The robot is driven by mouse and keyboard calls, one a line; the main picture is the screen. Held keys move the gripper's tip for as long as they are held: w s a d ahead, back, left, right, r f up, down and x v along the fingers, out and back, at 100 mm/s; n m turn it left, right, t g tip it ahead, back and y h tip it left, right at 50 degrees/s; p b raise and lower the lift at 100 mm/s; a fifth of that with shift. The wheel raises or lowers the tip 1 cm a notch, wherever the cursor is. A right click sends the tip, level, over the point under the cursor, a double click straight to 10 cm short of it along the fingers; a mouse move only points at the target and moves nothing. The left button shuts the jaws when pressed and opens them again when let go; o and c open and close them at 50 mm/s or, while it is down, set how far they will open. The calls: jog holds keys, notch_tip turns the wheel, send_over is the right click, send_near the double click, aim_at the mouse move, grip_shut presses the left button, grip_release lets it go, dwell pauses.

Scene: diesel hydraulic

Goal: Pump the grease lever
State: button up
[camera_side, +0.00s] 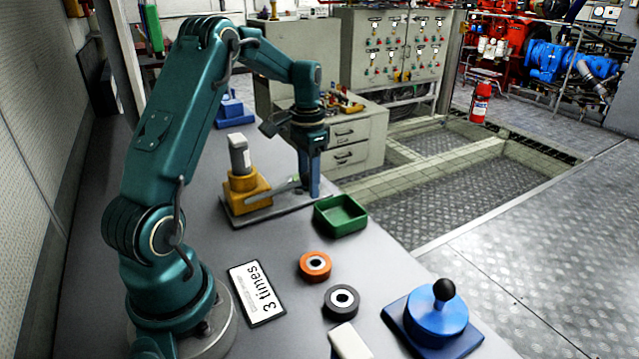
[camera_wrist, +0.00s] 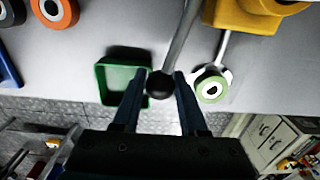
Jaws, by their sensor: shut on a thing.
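The grease pump has a yellow body (camera_side: 247,190) with a grey upright cylinder (camera_side: 239,155), on a grey base plate (camera_side: 245,217). Part of the yellow body (camera_wrist: 260,14) also shows in the wrist view. A grey lever (camera_wrist: 182,40) runs to a black ball knob (camera_wrist: 160,85). The lever (camera_side: 287,185) looks low and slightly tilted in the side view. My gripper (camera_wrist: 160,78) is shut on the knob, one finger on each side. In the side view my gripper (camera_side: 312,190) points down at the plate's right end and hides the knob.
A green tray (camera_side: 341,222) is close to my gripper. Orange (camera_side: 314,266) and black (camera_side: 341,301) rings, a "3 times" sign (camera_side: 257,292) and a blue knobbed device (camera_side: 436,316) stand nearer. A green-rimmed round fitting (camera_wrist: 211,90) is beside the lever.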

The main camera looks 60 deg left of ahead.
aim_at(303, 176)
jog(key=shift+f, duration=0.55)
jog(key=shift+s+r, duration=0.25)
jog(key=shift+r, duration=0.9)
jog(key=shift+s+r, duration=0.2)
jog(key=shift+r, duration=0.3)
jog(key=shift+s+r, duration=0.2)
jog(key=shift+r, duration=0.25)
jog(key=shift+r, duration=0.1)
jog(key=shift+s+a+r, duration=0.1)
jog(key=shift+s+r, duration=0.6)
jog(key=shift+r, duration=0.15)
jog(key=shift+f, duration=0.1)
